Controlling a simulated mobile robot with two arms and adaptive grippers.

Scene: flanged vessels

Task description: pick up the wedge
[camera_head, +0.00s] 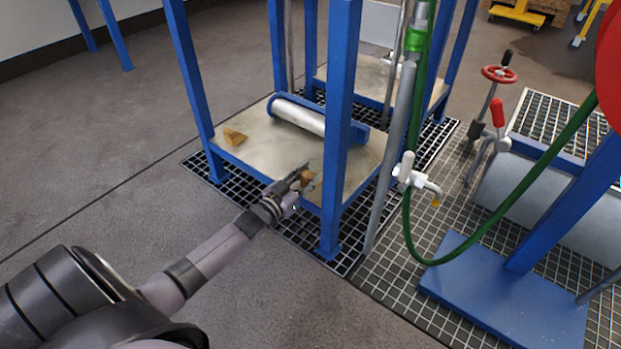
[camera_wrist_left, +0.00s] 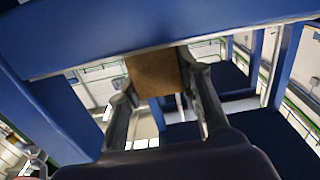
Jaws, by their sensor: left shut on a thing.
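A small brown wooden wedge (camera_head: 307,178) is at the near edge of the shelf plate, close to the front blue leg. My left gripper (camera_head: 301,181) reaches in from the lower left and is shut on it. In the left wrist view the wedge (camera_wrist_left: 153,73) sits between the two fingers (camera_wrist_left: 160,100), its upper end close to a blue beam. I cannot tell whether it still touches the plate. A second wooden wedge (camera_head: 234,137) lies on the plate's left side, away from the gripper. My right gripper is not in view.
The plate (camera_head: 255,150) is framed by blue posts, one (camera_head: 340,100) just right of my gripper. A grey cylinder (camera_head: 300,115) lies behind. A green hose (camera_head: 440,262), a white valve (camera_head: 408,172) and a blue foot plate (camera_head: 500,300) are at the right. The left floor is clear.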

